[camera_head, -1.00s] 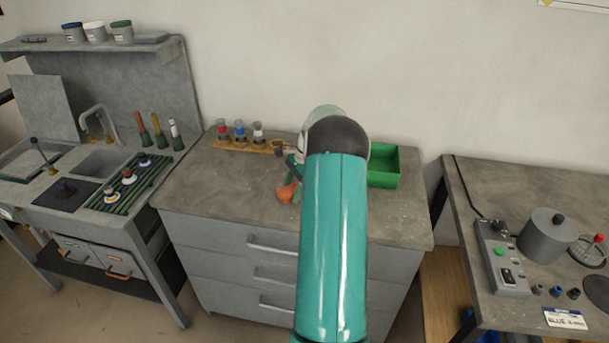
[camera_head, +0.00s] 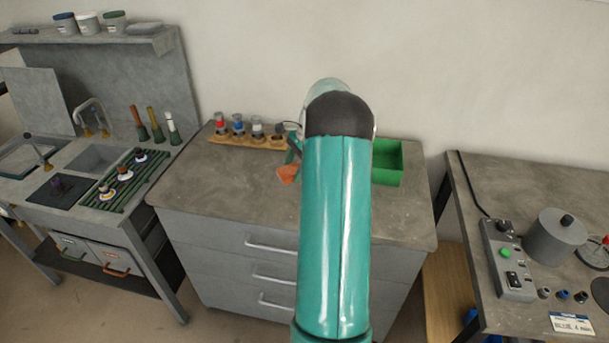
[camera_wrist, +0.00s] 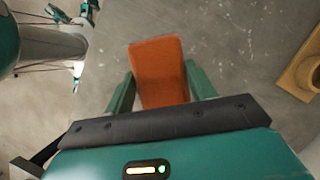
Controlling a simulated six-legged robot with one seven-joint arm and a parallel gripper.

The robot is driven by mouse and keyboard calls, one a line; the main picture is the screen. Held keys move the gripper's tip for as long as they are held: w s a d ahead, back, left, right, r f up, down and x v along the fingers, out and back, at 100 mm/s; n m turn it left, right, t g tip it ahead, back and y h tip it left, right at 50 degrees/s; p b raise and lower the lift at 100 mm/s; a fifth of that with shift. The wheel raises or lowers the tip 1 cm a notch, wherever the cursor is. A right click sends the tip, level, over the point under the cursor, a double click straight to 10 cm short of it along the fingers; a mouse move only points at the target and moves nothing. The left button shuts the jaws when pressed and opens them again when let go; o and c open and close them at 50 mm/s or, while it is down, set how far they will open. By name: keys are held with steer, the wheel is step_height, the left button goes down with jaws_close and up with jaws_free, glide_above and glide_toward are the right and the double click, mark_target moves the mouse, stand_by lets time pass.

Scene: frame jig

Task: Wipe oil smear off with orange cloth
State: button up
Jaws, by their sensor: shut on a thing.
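An orange cloth (camera_head: 287,173) shows over the grey worktop, left of my arm. In the wrist view the cloth (camera_wrist: 158,70) is a flat orange piece between the two green fingers of my gripper (camera_wrist: 160,90), which is shut on it. In the head view my gripper (camera_head: 293,155) is small and partly hidden by my teal arm. I cannot tell whether the cloth touches the worktop. I cannot make out an oil smear; the worktop shows only pale specks and mottling, and part of it is behind my arm.
A wooden rack (camera_head: 240,141) with several small bottles stands at the worktop's back left. A green bin (camera_head: 388,178) stands to the right of my arm. The worktop (camera_head: 215,185) is clear at front left. A sink unit (camera_head: 95,158) and another bench (camera_head: 470,215) flank it.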

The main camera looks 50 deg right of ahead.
steer(key=shift+w+r, duration=0.15)
steer(key=shift+r, duration=1)
steer(key=shift+d+r, duration=0.15)
steer(key=shift+r, duration=0.1)
